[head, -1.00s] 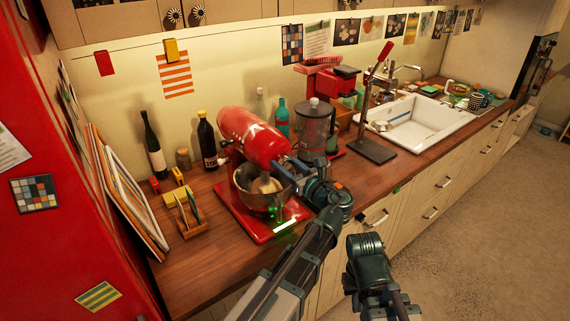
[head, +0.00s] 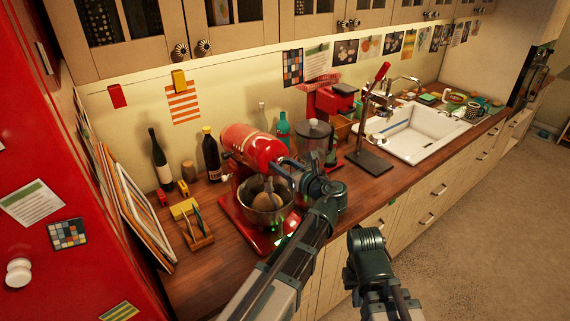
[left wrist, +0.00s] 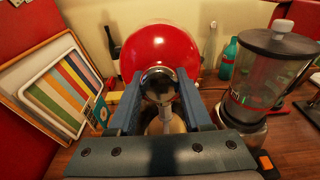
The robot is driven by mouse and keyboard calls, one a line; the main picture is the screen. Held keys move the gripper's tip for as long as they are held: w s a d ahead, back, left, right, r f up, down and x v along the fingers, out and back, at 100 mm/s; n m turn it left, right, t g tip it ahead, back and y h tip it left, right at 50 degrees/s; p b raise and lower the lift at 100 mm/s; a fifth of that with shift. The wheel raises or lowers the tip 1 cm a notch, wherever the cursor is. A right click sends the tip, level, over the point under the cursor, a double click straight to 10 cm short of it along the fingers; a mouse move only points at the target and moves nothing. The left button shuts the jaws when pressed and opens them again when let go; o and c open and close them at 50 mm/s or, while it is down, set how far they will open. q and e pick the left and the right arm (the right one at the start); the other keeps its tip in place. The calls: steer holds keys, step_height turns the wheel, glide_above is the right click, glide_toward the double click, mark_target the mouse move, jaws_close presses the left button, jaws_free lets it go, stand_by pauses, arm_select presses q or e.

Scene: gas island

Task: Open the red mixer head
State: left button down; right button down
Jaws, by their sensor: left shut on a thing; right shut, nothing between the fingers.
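The red stand mixer stands on the wooden counter, its red head (head: 253,146) over a metal bowl (head: 268,205). A beater (head: 267,195) hangs under the head into the bowl; I cannot tell the exact tilt. My left gripper (head: 286,170) is at the front end of the head. In the left wrist view it (left wrist: 160,85) is shut around a round silver part (left wrist: 159,82), just below the rounded red head (left wrist: 160,50). The red base (head: 238,215) lies under the bowl. My right arm is low in the head view, its fingers not visible.
A glass blender jug (head: 314,145) stands close right of the mixer; it also shows in the left wrist view (left wrist: 262,70). Bottles (head: 160,160), a small wooden rack (head: 198,235) and leaning boards (head: 145,220) are to the left. The sink (head: 418,132) is further right.

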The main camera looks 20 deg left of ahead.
arm_select(q)
steer(key=r+p, duration=0.2)
steer(key=w+a+r+p, duration=0.1)
steer(key=r, duration=0.1)
steer(key=w+a+r+p, duration=0.1)
steer(key=r+p, duration=0.1)
steer(key=shift+a+r+p, duration=0.25)
steer(key=shift+r+p, duration=0.05)
steer(key=shift+r, duration=0.1)
steer(key=w+a+r+p, duration=0.1)
steer(key=r+p, duration=0.1)
steer(key=w+a+r+p, duration=0.1)
steer(key=a+r+p, duration=0.1)
steer(key=w+a+r+p, duration=0.1)
steer(key=r+p, duration=0.1)
steer(key=shift+w+a+r, duration=0.1)
steer(key=shift+w+a, duration=0.1)
steer(key=shift+w+a+r+p, duration=0.75)
steer(key=shift+a+r+p, duration=0.1)
steer(key=shift+a+p, duration=0.2)
steer(key=c, duration=0.6)
jaws_free()
steer(key=shift+o, duration=1.4)
steer(key=shift+w+a+f, duration=0.1)
steer(key=shift+d, duration=0.2)
steer(key=v, duration=0.7)
steer(key=shift+s+p, duration=0.25)
steer(key=shift+p, duration=0.2)
